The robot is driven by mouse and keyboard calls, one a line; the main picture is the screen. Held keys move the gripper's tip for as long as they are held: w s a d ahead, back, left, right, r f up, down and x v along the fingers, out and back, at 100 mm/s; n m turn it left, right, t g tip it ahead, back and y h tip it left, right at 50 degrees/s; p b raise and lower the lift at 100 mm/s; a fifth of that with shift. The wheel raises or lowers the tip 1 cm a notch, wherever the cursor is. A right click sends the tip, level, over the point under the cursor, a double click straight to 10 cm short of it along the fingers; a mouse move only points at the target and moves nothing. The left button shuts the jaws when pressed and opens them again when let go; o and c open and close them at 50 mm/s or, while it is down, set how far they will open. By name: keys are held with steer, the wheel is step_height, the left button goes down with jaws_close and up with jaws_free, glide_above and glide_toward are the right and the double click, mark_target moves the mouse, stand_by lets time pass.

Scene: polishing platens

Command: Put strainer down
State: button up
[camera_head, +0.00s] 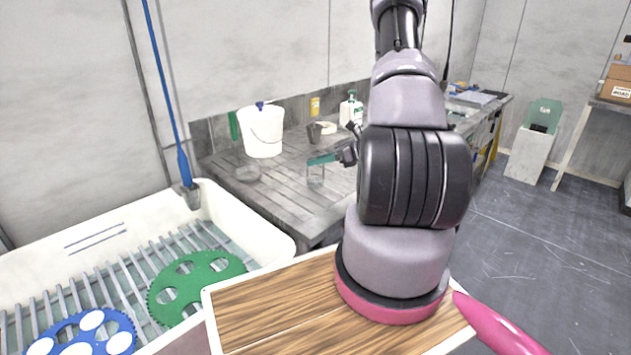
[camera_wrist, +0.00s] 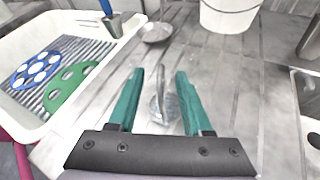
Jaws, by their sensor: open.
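The strainer appears to be a small, see-through, greyish cup with an upright handle (camera_wrist: 164,106). It stands on the grey grooved worktop (camera_wrist: 105,145), and in the head view it shows as a faint cup (camera_head: 316,176) below the teal fingers. My gripper (camera_wrist: 161,74) is open, with one finger on each side of the strainer's handle and a visible gap to both. In the head view my gripper (camera_head: 326,158) is low over the worktop, partly hidden by my arm. Whether the strainer's base rests fully flat is hard to tell.
A shallow round grey dish (camera_head: 248,173) lies to the left on the worktop. A white bucket (camera_head: 262,133), a dark cup (camera_head: 314,134) and bottles (camera_head: 351,110) stand behind. A white tub (camera_head: 255,228) with green (camera_head: 190,268) and blue (camera_head: 122,343) discs is at left.

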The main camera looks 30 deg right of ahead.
jaws_close()
stand_by(1.4)
